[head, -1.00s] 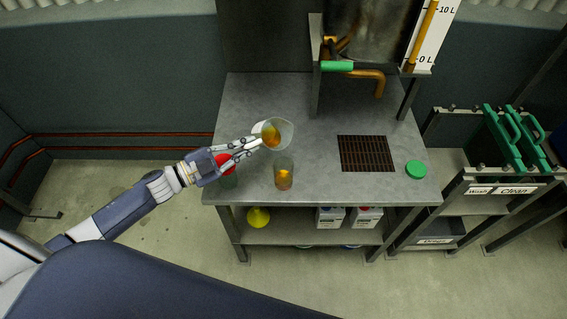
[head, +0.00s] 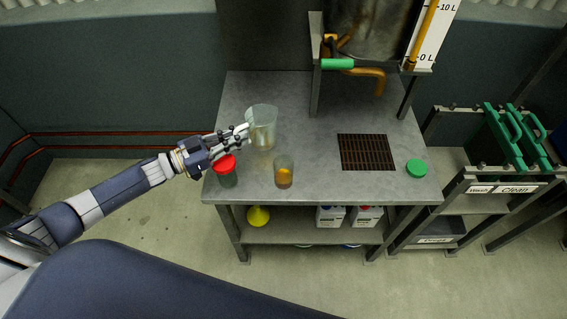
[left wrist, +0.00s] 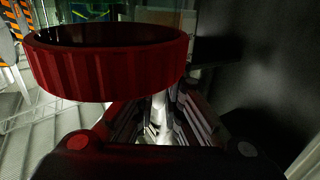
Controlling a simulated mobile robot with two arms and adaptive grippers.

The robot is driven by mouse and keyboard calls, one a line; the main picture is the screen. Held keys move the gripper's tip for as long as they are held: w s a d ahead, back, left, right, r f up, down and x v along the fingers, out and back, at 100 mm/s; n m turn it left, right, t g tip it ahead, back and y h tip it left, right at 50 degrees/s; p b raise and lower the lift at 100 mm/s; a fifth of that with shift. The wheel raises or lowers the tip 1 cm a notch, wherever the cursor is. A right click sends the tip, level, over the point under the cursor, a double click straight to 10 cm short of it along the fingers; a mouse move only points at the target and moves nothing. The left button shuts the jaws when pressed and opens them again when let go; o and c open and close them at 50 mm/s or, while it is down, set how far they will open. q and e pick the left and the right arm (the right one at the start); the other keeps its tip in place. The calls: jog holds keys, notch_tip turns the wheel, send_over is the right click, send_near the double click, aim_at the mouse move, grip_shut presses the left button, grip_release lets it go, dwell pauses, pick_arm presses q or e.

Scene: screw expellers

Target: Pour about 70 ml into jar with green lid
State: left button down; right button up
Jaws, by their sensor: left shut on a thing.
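My left gripper (head: 244,132) is shut on a clear beaker (head: 264,118) and holds it roughly upright near the left of the table; I cannot tell whether its base touches the table. No clear amber shows in the beaker. An open glass jar (head: 284,172) with amber liquid in its lower part stands in front, apart from the beaker. A green lid (head: 416,169) lies at the right end of the table. In the left wrist view, my gripper's fingers (left wrist: 160,122) show beyond a large red lid; the beaker is hard to make out there.
A jar with a red lid (head: 225,165) stands close beside my left gripper. The metal table (head: 312,140) carries a dark grate (head: 367,153) and a tank with a green-handled tap (head: 338,64). A rack with green containers (head: 502,140) stands at right.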

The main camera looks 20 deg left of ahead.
dwell(0.4)
pick_arm(q)
notch_tip(320, 180, up, 7)
jog(key=p, duration=0.6)
jog(key=shift+r+p, duration=0.1)
jog(key=shift+p, duration=0.25)
